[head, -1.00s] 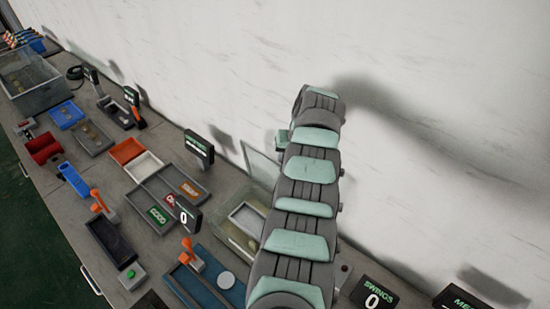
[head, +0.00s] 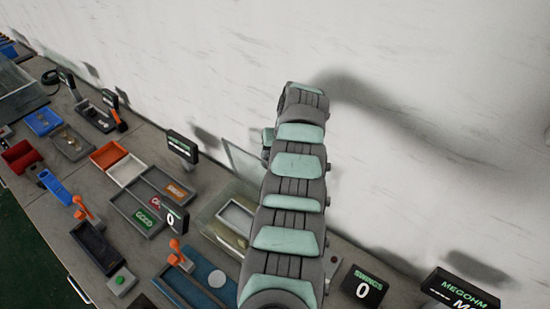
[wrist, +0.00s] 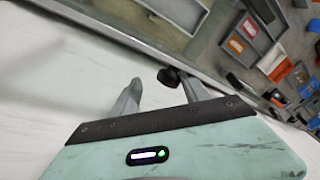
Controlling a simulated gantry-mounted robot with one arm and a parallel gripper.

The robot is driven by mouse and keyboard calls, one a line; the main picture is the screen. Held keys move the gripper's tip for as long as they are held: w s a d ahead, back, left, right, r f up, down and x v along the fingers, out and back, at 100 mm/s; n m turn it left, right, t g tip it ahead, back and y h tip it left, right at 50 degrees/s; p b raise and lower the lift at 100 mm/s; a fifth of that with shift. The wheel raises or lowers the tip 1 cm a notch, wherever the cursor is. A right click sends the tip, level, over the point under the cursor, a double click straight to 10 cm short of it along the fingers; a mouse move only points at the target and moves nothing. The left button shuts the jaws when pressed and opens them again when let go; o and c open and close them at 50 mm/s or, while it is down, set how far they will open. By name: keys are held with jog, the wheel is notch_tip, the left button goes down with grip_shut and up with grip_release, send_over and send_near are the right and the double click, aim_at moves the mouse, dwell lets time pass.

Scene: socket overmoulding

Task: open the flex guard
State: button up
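The flex guard appears to be the clear, box-like cover (head: 243,163) beside my arm in the head view, partly hidden by the arm. In the wrist view a long grey edge (wrist: 110,29), apparently the guard's rim, runs across the top. A dark round knob (wrist: 170,77) sits by that edge, between my fingers and closer to the right one. My gripper (wrist: 160,88) has its two grey fingers apart. I cannot tell whether either finger touches the knob. In the head view the fingers are hidden.
A pale wall (head: 420,120) stands close behind the bench. A SWINGS display (head: 362,287) and a MEGOHM display (head: 460,290) stand right of my arm. A blue tray (head: 195,290) with an orange lever (head: 178,252) and grey sorting trays (head: 150,205) lie left.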

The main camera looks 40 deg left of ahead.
jog(key=shift+a, duration=0.15)
jog(key=b+v, duration=0.1)
jog(key=v, duration=1)
dwell(0.5)
